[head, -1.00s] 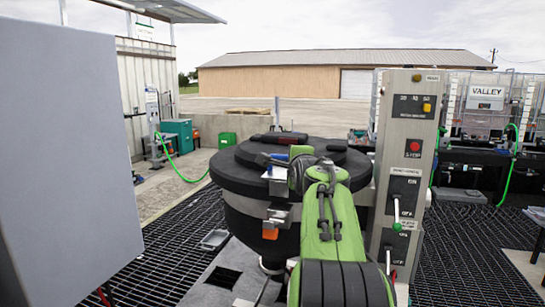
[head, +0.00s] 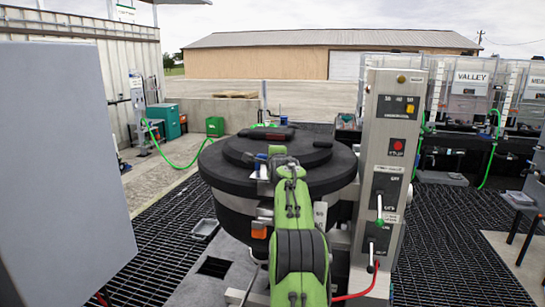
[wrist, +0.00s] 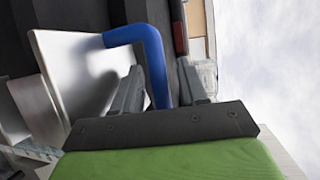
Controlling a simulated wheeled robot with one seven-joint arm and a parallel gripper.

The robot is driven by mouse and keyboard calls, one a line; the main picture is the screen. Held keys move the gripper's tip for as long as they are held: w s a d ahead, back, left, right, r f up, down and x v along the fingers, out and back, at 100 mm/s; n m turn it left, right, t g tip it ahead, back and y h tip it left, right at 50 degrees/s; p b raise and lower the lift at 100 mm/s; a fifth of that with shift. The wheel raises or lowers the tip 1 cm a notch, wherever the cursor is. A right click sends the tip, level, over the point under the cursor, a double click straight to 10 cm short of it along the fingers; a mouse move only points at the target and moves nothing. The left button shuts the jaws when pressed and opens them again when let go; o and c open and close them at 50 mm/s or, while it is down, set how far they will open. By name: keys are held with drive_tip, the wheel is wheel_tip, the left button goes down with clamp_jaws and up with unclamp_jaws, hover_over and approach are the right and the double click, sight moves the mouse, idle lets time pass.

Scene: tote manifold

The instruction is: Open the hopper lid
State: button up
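The hopper (head: 230,205) is a round dark tub in front of me. Its black lid (head: 222,165) lies flat and shut on top. A blue bent handle (head: 277,150) shows at the lid's near side, partly behind my green arm. In the wrist view the blue handle (wrist: 152,60) rises beside a pale metal plate (wrist: 75,75) and passes between the two grey fingers of my gripper (wrist: 162,92). The fingers stand apart, with a gap between the handle and the right finger. The head view mostly hides the fingertips.
A grey control column (head: 385,160) with switches and a red button stands close on the right of the hopper. A large grey cabinet (head: 65,160) fills the left edge. Dark grating (head: 160,245) covers the floor. Clear tanks (head: 470,95) stand behind on the right.

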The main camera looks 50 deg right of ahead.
clamp_jaws()
drive_tip(key=shift+s+r+m, duration=0.1)
drive_tip(key=shift+r+m, duration=0.2)
drive_tip(key=shift+r, duration=0.25)
drive_tip(key=s+d+r+m+t+h, duration=0.1)
drive_tip(key=s+d+r+m+h, duration=0.1)
drive_tip(key=s+r+m, duration=0.5)
drive_tip(key=s+d+r+m+t+h+b, duration=0.1)
drive_tip(key=s+d+r+m+h, duration=0.2)
drive_tip(key=s, duration=0.6)
drive_tip(key=shift+d+r+m, duration=1)
drive_tip(key=shift+r+m, duration=0.85)
drive_tip(key=shift+m, duration=0.25)
drive_tip(key=shift+t, duration=0.3)
